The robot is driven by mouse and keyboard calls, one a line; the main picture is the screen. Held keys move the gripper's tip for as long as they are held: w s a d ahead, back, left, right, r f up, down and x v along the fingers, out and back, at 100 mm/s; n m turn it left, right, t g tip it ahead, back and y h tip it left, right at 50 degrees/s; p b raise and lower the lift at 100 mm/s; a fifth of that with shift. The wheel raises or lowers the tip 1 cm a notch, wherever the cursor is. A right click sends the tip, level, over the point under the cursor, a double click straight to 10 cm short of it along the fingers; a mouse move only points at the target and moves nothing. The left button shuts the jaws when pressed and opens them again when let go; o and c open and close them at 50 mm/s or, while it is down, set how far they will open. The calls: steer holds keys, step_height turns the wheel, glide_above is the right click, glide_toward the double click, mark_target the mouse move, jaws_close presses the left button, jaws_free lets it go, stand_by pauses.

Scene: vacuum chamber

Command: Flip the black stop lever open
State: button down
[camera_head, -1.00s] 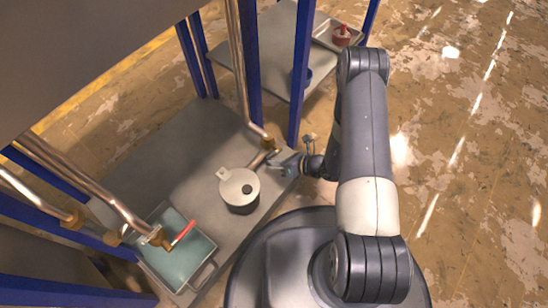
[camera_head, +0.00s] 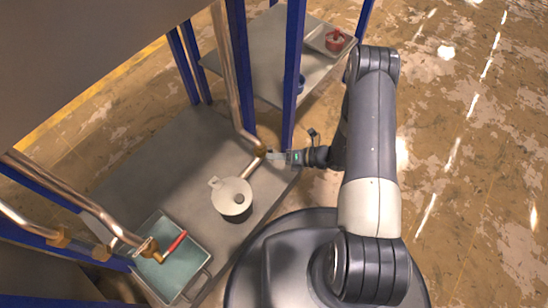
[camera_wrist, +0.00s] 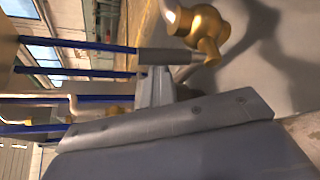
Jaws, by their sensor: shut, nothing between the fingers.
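The black stop lever (camera_wrist: 167,57) shows in the wrist view as a dark grey sleeve on a short metal stem. It runs left from a brass valve (camera_wrist: 207,35). My gripper (camera_wrist: 157,75) is shut and empty, with its fingertips just below the sleeve in that picture. I cannot tell whether they touch it. In the head view my gripper (camera_head: 271,157) is beside the brass valve (camera_head: 261,150) at the lower end of a copper pipe. The lever cannot be made out there.
A red-handled valve (camera_head: 172,247) is over a teal-lined tray (camera_head: 196,258). Blue posts (camera_head: 292,75) stand close behind my gripper. A red-topped item (camera_head: 335,40) sits in a far tray.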

steer(key=shift+w+d+r, duration=0.1)
steer(key=shift+w+d, duration=0.2)
steer(key=shift+w, duration=0.1)
steer(key=shift+w+d, duration=0.15)
steer(key=shift+w, duration=0.1)
steer(key=shift+s, duration=0.15)
